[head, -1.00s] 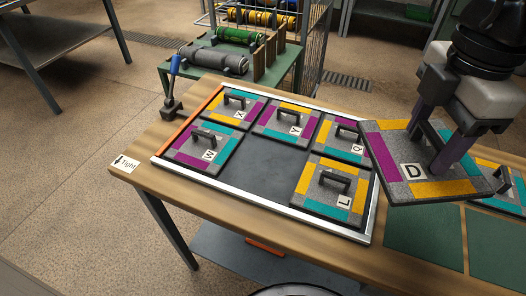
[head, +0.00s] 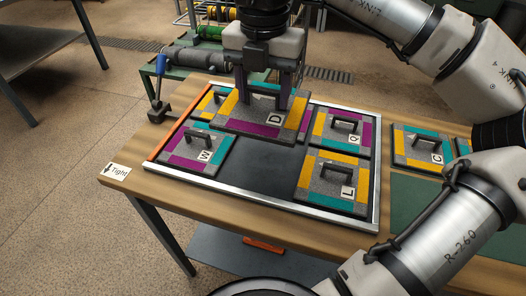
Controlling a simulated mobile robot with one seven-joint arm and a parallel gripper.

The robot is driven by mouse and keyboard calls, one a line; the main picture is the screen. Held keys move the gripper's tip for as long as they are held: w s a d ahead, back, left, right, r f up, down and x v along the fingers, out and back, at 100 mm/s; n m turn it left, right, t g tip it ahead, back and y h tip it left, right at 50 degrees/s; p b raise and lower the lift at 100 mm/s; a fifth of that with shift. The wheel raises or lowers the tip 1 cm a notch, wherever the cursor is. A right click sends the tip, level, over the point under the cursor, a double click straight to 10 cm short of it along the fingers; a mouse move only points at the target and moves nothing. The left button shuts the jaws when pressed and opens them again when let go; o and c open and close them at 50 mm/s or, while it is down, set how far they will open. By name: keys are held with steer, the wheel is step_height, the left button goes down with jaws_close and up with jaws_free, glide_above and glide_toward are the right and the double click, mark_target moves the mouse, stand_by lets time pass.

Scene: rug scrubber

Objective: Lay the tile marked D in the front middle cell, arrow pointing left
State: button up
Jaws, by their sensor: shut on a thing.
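My gripper (head: 264,98) is shut on the handle of the tile marked D (head: 228,124), holding it above the back middle of the framed tray (head: 285,205). Tile D has a purple strip along its front and yellow at its left and right sides. I cannot make out its arrow clearly. The front middle cell (head: 262,168) is empty and dark, in front of the held tile. It lies between tile W (head: 190,160) on the left and tile L (head: 322,182) on the right. The held tile hides most of tile Y behind it.
Tile Q (head: 340,135) fills the back right cell; tile X (head: 200,105) is partly hidden at back left. The tray has an orange left edge (head: 172,138). A card reading "Tight" (head: 115,171) lies left. Tile C (head: 418,148) and my arm are to the right.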

step_height(320, 180, down, 14)
steer(key=shift+f, duration=0.25)
steer(key=shift+f, duration=0.1)
steer(key=shift+f+b, duration=0.15)
steer(key=shift+b, duration=0.2)
steer(key=o, duration=1.2)
steer(key=shift+c, duration=0.2)
steer(key=shift+r, duration=0.2)
steer(key=shift+r+p, duration=0.2)
steer(key=shift+p, duration=0.25)
step_height(320, 180, up, 12)
steer(key=shift+f, duration=0.15)
